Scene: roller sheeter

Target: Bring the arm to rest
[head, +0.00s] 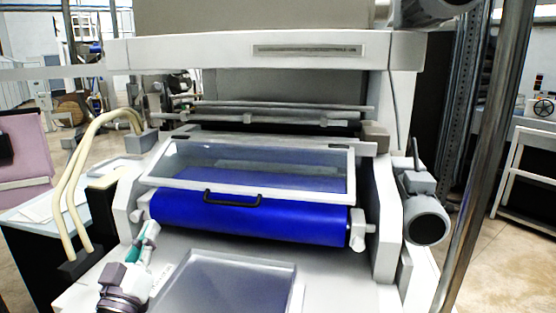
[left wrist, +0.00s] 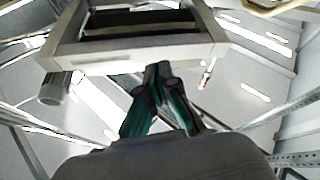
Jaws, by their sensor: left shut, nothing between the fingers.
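My left gripper (head: 146,238) comes in from the lower left of the head view, in front of the left end of the blue roller (head: 250,215). Its teal fingers are drawn together and hold nothing. In the left wrist view the fingertips (left wrist: 159,75) meet below a grey frame (left wrist: 130,54); I cannot tell whether they touch anything. My right gripper is in neither view.
A clear, white-framed guard (head: 255,167) with a black handle (head: 232,199) covers the roller from above. A grey tray (head: 225,285) lies in front. Cream hoses (head: 75,185) stand at left, and a motor-like cylinder (head: 426,220) at right.

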